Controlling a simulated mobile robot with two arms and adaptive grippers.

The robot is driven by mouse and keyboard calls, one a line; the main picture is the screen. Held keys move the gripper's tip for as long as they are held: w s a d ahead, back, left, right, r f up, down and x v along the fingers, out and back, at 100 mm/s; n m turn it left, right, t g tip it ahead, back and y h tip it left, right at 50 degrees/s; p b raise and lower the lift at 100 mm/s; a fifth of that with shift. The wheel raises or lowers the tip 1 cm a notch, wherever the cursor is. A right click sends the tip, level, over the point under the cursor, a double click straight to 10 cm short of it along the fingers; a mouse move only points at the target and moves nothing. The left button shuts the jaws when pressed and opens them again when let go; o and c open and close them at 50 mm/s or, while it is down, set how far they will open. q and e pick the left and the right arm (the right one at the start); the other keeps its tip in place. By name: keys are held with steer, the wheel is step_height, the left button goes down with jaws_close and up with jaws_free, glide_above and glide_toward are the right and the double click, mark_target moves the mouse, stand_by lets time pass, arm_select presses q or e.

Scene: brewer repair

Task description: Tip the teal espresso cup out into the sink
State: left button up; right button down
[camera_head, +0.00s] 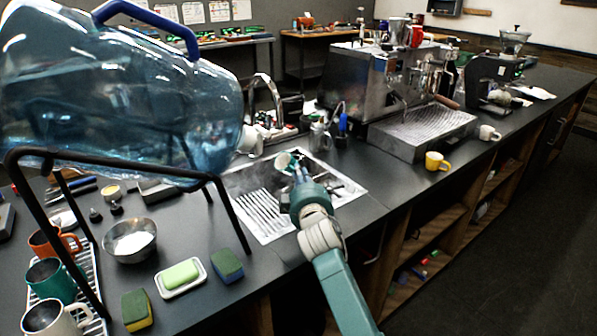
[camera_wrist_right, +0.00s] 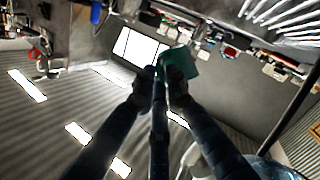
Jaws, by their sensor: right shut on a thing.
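My right gripper (camera_head: 298,178) reaches over the sink (camera_head: 262,213) in the head view. It is shut on the teal espresso cup (camera_head: 285,160), which is held above the basin and looks tilted, with its pale mouth towards the left. Whether anything is in the cup cannot be seen. In the right wrist view the teal cup (camera_wrist_right: 182,62) sits at the fingertips of the gripper (camera_wrist_right: 163,78). My arm and gripper hide part of the sink. My left gripper is not in view.
A large blue water bottle (camera_head: 120,95) on a black stand (camera_head: 125,170) fills the left. A tap (camera_head: 268,95) rises behind the sink. An espresso machine (camera_head: 375,85) and yellow cup (camera_head: 436,161) stand right. A steel bowl (camera_head: 130,240), soap dish (camera_head: 181,290) and mugs (camera_head: 50,280) stand left.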

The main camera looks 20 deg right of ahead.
steer(key=d+m+g+y+p, duration=0.1)
steer(key=m+p, duration=0.1)
steer(key=p, duration=0.1)
steer(key=d+m+g+y+p, duration=0.1)
steer(key=m+p, duration=0.1)
steer(key=p, duration=0.2)
steer(key=w+m+g+y+p, duration=0.1)
steer(key=m+p, duration=0.1)
steer(key=p, duration=0.2)
steer(key=shift+d+f+m+g, duration=0.25)
steer(key=shift+d+m+g, duration=0.05)
steer(key=shift+d+m, duration=0.1)
stand_by(0.7)
